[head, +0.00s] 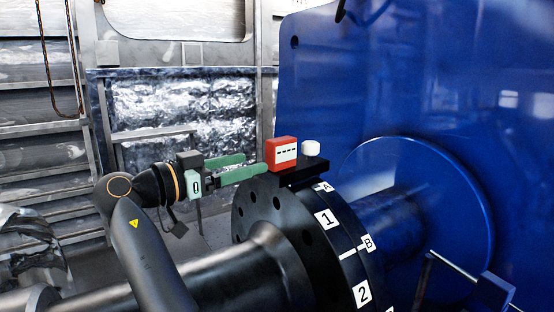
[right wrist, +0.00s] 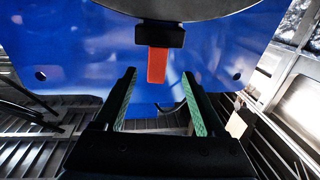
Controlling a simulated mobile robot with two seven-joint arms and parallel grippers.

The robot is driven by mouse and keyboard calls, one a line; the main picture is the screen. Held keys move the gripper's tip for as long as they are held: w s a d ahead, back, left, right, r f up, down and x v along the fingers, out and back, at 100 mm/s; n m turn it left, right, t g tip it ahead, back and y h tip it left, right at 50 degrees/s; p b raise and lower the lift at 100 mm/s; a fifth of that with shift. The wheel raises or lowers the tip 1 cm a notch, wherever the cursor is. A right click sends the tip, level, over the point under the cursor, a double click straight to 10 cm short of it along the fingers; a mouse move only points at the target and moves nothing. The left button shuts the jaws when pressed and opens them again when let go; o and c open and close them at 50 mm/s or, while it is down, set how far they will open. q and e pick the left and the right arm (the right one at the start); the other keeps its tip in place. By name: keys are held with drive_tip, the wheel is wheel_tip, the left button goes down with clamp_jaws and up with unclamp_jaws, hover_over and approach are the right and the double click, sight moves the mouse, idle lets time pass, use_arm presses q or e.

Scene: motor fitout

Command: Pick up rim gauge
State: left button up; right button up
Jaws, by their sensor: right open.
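The rim gauge, a red box with a white dashed face (head: 283,152), sits on a black bracket (head: 302,172) on top of the black numbered flange (head: 272,215). My right gripper (head: 254,163) has green-padded fingers and is open, just left of the gauge in the head view. In the right wrist view the red gauge (right wrist: 157,66) hangs from the black bracket (right wrist: 160,35), lined up with the gap between the open fingertips (right wrist: 159,77). The fingers do not hold it. My left gripper is not in view.
A white knob (head: 310,147) stands on the bracket, right of the gauge. A large blue panel (head: 450,80) and blue disc (head: 425,210) lie to the right. Metal wall panels stand behind.

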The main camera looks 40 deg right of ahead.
sight(269, 158)
drive_tip(key=d+p, duration=0.1)
drive_tip(key=d, duration=0.5)
drive_tip(key=shift+s+d+r, duration=0.1)
drive_tip(key=shift+s+d, duration=0.05)
drive_tip(key=shift+d, duration=0.15)
drive_tip(key=d+p, duration=0.2)
drive_tip(key=d, duration=0.3)
drive_tip(key=shift+d, duration=0.4)
drive_tip(key=shift+f, duration=0.2)
clamp_jaws()
idle(0.3)
drive_tip(key=shift+r, duration=0.2)
